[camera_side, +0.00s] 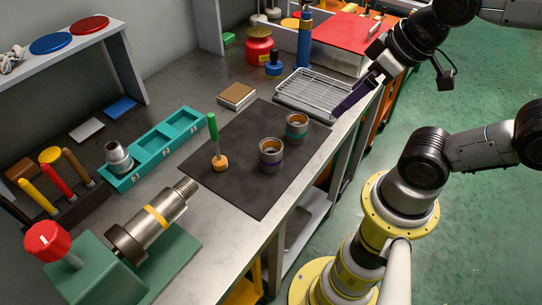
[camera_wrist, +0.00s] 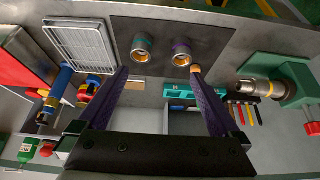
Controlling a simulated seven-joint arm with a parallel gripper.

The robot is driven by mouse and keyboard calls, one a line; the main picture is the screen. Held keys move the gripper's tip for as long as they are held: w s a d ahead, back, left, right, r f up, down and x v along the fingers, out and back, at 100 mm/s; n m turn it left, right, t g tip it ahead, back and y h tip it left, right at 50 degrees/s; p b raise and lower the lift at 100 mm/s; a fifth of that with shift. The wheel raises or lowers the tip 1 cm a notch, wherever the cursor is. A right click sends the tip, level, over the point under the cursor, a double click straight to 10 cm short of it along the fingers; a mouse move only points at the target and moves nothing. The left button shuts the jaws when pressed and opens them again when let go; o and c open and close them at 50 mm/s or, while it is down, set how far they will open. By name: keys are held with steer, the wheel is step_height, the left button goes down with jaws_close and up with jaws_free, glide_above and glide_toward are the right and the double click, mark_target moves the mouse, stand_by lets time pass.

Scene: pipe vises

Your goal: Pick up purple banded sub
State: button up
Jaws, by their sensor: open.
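The purple banded sub (camera_side: 270,157), a short grey metal ring with a purple band, stands upright on the dark mat (camera_side: 240,184). It also shows in the wrist view (camera_wrist: 181,53), right of the teal banded sub (camera_wrist: 141,50). The teal banded sub stands behind and right of it in the side view (camera_side: 297,128). My gripper (camera_side: 338,112) is open and empty, over the bench's right edge near the wire rack, apart from both subs. In the wrist view its two purple fingers (camera_wrist: 157,72) are spread wide, with the subs beyond their tips.
A green-handled tool (camera_side: 213,142) stands upright on the mat, left of the purple sub. The wire rack (camera_side: 312,91) lies behind the subs. A teal tray (camera_side: 154,149) and a green vise holding a pipe (camera_side: 151,224) are at left. The mat's front is clear.

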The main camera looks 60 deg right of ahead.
steer(key=n+g, duration=0.5)
steer(key=n, duration=0.9)
glide_above(270, 155)
steer(key=w+d, duration=0.2)
step_height(270, 155, down, 6)
steer(key=r, duration=0.1)
steer(key=shift+g, duration=0.3)
steer(key=f, duration=0.9)
steer(key=shift+s, duration=0.2)
steer(key=shift+s+d+f, duration=0.1)
steer(key=shift+f, duration=3)
jaws_close()
